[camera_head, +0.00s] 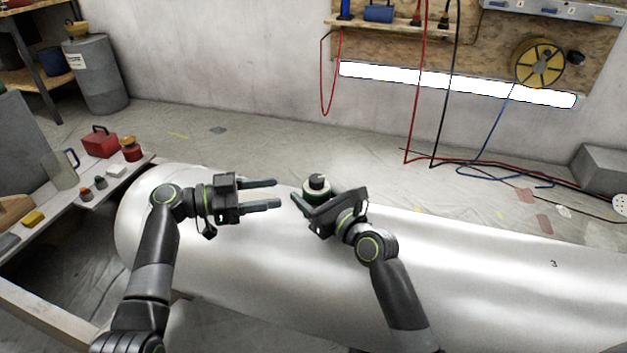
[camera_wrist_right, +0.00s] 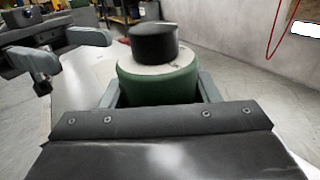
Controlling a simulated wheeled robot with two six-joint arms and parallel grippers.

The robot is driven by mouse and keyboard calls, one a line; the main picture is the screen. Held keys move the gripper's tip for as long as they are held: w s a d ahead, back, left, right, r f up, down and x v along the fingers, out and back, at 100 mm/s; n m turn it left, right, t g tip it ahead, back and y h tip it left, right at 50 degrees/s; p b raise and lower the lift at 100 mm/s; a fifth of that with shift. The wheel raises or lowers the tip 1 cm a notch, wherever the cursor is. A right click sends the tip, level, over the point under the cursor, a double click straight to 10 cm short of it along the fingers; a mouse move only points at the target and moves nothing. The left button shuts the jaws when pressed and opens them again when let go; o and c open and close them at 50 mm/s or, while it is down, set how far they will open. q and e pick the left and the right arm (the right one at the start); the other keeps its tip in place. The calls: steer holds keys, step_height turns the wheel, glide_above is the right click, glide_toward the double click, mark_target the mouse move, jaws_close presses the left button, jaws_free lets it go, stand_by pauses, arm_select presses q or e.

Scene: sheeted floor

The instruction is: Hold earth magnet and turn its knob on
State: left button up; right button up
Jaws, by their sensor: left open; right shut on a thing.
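The earth magnet (camera_head: 316,190) is a short green cylinder with a pale top and a black knob (camera_head: 318,181). My right gripper (camera_head: 302,198) is shut on the magnet's green body. In the right wrist view the green body (camera_wrist_right: 158,85) sits between the two fingers, with the black knob (camera_wrist_right: 154,42) above them. My left gripper (camera_head: 278,194) is open and empty, just left of the magnet, its fingers pointing right towards it. The left fingers also show at the left of the right wrist view (camera_wrist_right: 62,50).
A bench at left holds a red box (camera_head: 100,141), a grey jug (camera_head: 62,168) and small items. Red, black and blue cables (camera_head: 470,165) hang from the wall board and trail on the sheeted floor. The metal surface right of my right arm is clear.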

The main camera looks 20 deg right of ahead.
mark_target(309, 183)
arm_select(q)
steer(key=shift+s+a+r+n+t, duration=0.15)
steer(key=shift+s+n+t, duration=0.35)
steer(key=shift+s+t, duration=0.25)
steer(key=d, duration=0.3)
steer(key=d+n+t, duration=0.1)
steer(key=d, duration=0.3)
steer(key=d+r+t, duration=0.1)
steer(key=d, duration=0.3)
steer(key=shift+w, duration=0.35)
steer(key=c, duration=1)
